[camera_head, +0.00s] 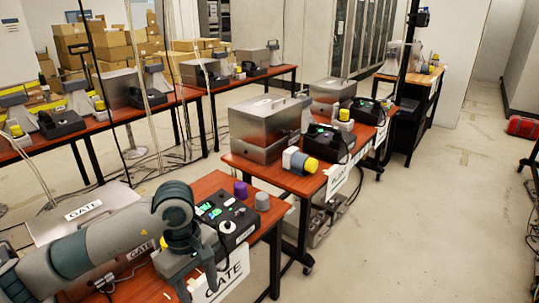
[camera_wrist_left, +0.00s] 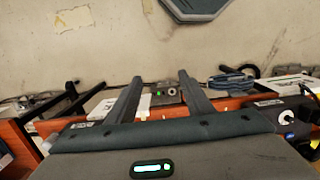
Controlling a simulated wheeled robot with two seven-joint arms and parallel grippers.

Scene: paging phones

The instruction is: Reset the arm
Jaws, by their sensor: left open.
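My left arm (camera_head: 100,243) comes in from the lower left of the head view, bent over the near wooden table. My left gripper (camera_head: 198,283) hangs at its end, fingers pointing down, in front of a black console (camera_head: 225,213) with lit buttons. In the left wrist view my left gripper (camera_wrist_left: 163,84) has its two fingers well apart with nothing between them. The fingers partly cover a white GATE sign (camera_head: 222,275) at the table's front edge. My right gripper is in neither view.
A purple knob (camera_head: 241,189) and a grey knob (camera_head: 262,201) stand behind the console. A metal case (camera_head: 264,128) and a yellow-ended device (camera_head: 301,161) sit on the second table. More tables with consoles stand behind.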

